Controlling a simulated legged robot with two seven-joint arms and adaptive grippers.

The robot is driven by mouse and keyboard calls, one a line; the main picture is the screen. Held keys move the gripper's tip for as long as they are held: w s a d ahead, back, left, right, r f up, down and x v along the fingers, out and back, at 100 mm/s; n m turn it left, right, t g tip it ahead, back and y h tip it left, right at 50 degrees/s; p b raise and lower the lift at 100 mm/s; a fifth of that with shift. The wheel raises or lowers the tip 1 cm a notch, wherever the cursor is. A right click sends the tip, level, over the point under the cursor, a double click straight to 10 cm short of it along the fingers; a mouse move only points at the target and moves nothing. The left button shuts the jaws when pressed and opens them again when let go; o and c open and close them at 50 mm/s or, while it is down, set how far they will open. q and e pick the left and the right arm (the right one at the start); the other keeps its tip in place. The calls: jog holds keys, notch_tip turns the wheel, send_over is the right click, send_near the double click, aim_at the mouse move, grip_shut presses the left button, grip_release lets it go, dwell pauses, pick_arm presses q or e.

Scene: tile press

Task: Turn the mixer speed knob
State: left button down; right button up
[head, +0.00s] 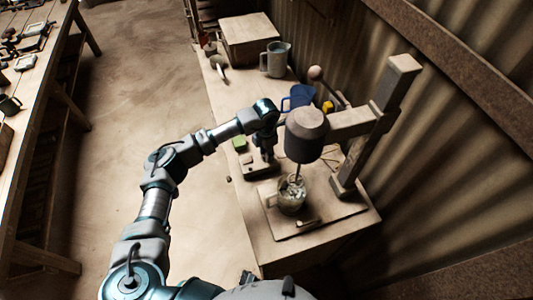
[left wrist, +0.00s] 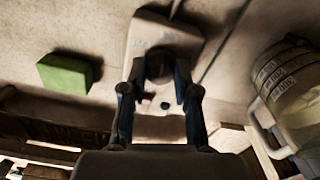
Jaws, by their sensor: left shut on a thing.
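The mixer (head: 305,140) has a dark round motor head on a wooden arm and post, with a thin shaft going down into a clear jug (head: 290,203). A pale control box (head: 256,174) lies on the bench left of the jug. In the left wrist view the box (left wrist: 138,38) carries a dark round knob (left wrist: 159,66). My left gripper (head: 265,157) points down at the box. In its wrist view the left gripper (left wrist: 159,78) has its fingers on both sides of the knob, shut on it. The knob is hidden in the head view. My right gripper is out of view.
A green block (head: 239,144) lies left of the control box; it also shows in the left wrist view (left wrist: 65,74). The jug's handle (left wrist: 268,135) is close on the right there. A grey mug (head: 275,60), blue container (head: 301,97) and wooden box (head: 248,40) stand farther back.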

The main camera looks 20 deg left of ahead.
pick_arm(q)
jog(key=shift+f+m, duration=0.15)
jog(key=shift+m, duration=0.45)
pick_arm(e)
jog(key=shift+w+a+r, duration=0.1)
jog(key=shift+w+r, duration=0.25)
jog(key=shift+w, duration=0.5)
pick_arm(q)
jog(key=c, duration=0.9)
grip_release()
jog(key=shift+o, duration=0.2)
jog(key=shift+w, duration=0.1)
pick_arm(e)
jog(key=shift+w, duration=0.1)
pick_arm(q)
jog(key=shift+r, duration=0.2)
notch_tip(320, 180, up, 12)
jog(key=shift+f, duration=0.25)
jog(key=shift+f, duration=0.1)
